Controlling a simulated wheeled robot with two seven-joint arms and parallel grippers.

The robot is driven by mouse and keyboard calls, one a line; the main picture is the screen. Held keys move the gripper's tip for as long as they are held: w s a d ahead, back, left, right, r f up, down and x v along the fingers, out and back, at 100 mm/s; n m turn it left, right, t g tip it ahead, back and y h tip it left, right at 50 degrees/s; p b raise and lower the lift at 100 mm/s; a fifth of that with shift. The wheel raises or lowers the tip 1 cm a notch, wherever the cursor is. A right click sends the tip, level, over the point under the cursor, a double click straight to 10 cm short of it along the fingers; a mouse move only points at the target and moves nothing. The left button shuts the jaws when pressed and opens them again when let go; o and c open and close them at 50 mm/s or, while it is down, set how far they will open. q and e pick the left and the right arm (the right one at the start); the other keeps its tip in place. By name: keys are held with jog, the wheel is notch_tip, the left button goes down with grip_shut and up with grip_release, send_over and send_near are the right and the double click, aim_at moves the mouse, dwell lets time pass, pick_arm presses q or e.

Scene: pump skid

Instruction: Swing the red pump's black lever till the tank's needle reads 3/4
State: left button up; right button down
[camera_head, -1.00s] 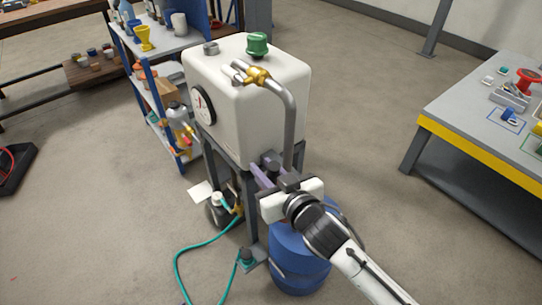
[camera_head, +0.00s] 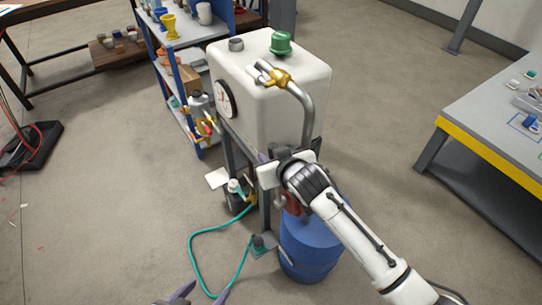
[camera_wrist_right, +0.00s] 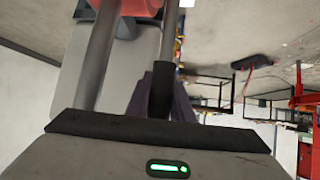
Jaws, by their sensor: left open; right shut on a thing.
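The white tank (camera_head: 275,105) stands on a dark frame, with a round dial gauge (camera_head: 224,98) on its left face. The dial shows red marking, but it is too small to read the needle. The red pump (camera_head: 291,203) shows partly below my right wrist, above the blue drum; red also shows at the top of the right wrist view (camera_wrist_right: 140,8). My right gripper (camera_head: 266,160) is by the tank's lower edge, its purple fingers shut on the black lever (camera_wrist_right: 162,92). My left gripper (camera_head: 192,294) is open and empty at the bottom edge.
A blue drum (camera_head: 310,245) stands below my right arm. A teal hose (camera_head: 192,250) loops over the floor. A shelf (camera_head: 185,95) with containers stands behind left of the tank, and a yellow-edged table (camera_head: 490,125) at the right. The floor at left is mostly clear.

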jog(key=c, duration=1.6)
grip_release()
jog(key=shift+o, duration=0.2)
jog(key=v, duration=1)
jog(key=shift+s, duration=0.15)
